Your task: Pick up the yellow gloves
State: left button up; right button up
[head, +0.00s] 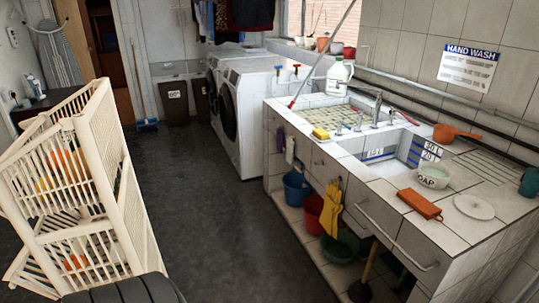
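The yellow gloves (331,207) hang fingers-up on the front of the tiled sink counter (300,160), below its top edge. They are in front of the open lower shelf, near a red bucket (313,214) and a green basin (340,246). Neither of my grippers shows in the head view, so I cannot see whether they are open or shut.
A cream slatted rack (112,160) stands at the left. The dark floor (205,220) between it and the counter is clear. A blue bucket (297,190) and a plunger (360,290) are under the counter.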

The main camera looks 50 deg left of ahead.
aim_at(332, 207)
jog(key=u, duration=1.35)
